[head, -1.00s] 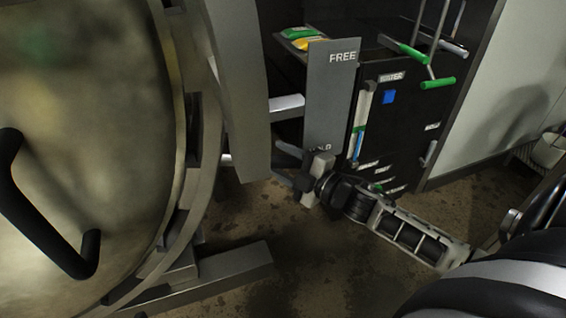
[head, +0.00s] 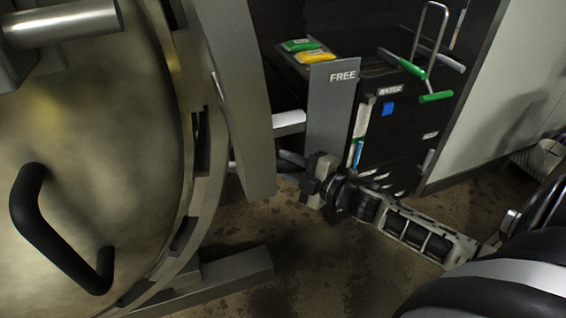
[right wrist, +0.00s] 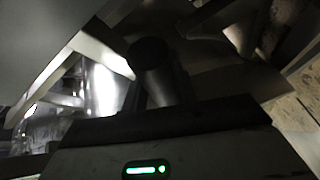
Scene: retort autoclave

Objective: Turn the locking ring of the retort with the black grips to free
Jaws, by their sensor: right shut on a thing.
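The retort's round metal door (head: 100,150) fills the left of the head view, with the locking ring (head: 207,190) curving along its right edge. A black bent handle (head: 30,205) is on the door face. My right gripper (head: 283,167) is beside the lower part of the grey plate marked FREE (head: 332,105), its fingers pointing left. It is shut on a dark round grip (right wrist: 152,58), seen in the right wrist view. The head view does not show this grip clearly. My left gripper is not in view.
A grey upright beam (head: 238,90) stands between the ring and my right gripper. A black cabinet (head: 405,130) with green-handled bars is behind the plate. A metal foot (head: 235,278) lies on the brown floor below.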

